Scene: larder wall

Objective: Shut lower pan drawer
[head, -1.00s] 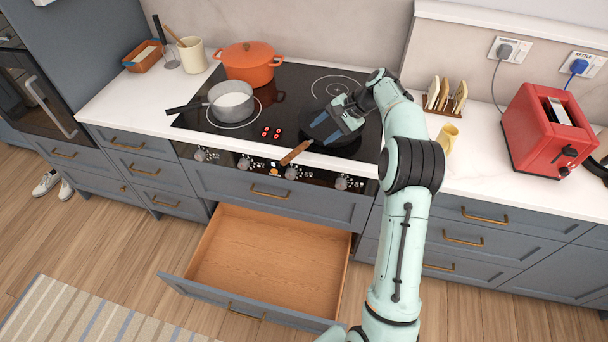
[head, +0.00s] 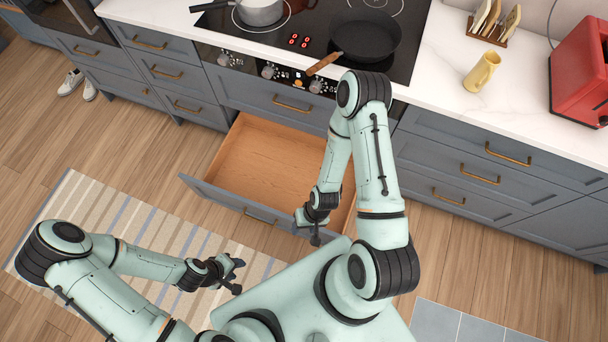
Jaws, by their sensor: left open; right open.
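The lower pan drawer (head: 262,160) under the hob is pulled out and looks empty inside, with a bare wooden floor. Its grey-blue front (head: 225,198) has a brass handle (head: 260,216). My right gripper (head: 308,232) is open at the right part of the drawer front, on its outer side; I cannot tell whether it touches. My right forearm hides the drawer's right side. My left gripper (head: 240,275) is open and empty above the striped rug, in front of the drawer and apart from it.
A black frying pan (head: 366,36) with a wooden handle sits on the hob (head: 300,22), its handle over the front edge. A grey saucepan (head: 262,10) stands left of it. The striped rug (head: 150,225) lies left.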

